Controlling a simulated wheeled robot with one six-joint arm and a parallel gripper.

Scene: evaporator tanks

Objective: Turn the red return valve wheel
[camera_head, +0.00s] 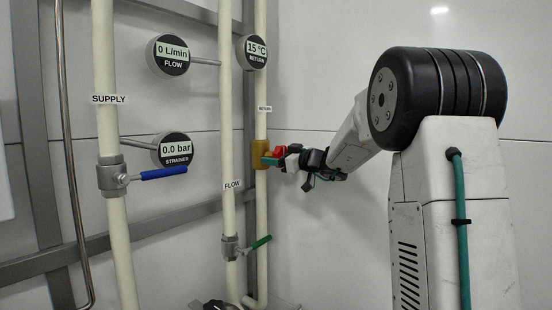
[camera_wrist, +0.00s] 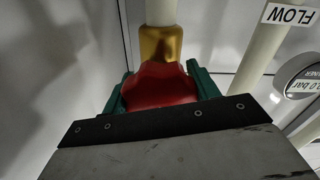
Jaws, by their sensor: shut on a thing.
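The red return valve wheel (camera_wrist: 158,84) sits on a brass valve body (camera_wrist: 160,43) on the return pipe. In the head view the brass body (camera_head: 261,154) shows on the pipe labelled RETURN, and a bit of the red wheel (camera_head: 278,154) shows beside it. My gripper (camera_wrist: 160,88) is shut on the wheel, with one green finger on each side of it. In the head view my gripper (camera_head: 273,157) reaches the valve from the right. The lower part of the wheel is hidden behind the gripper's dark plate in the wrist view.
A FLOW pipe (camera_head: 228,120) with a green-handled valve (camera_head: 258,243) runs just left of the return pipe. The SUPPLY pipe (camera_head: 103,50) with a blue-handled valve (camera_head: 163,174) stands further left. Round gauges (camera_head: 170,55) stick out between the pipes. The wall right of the return pipe is bare.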

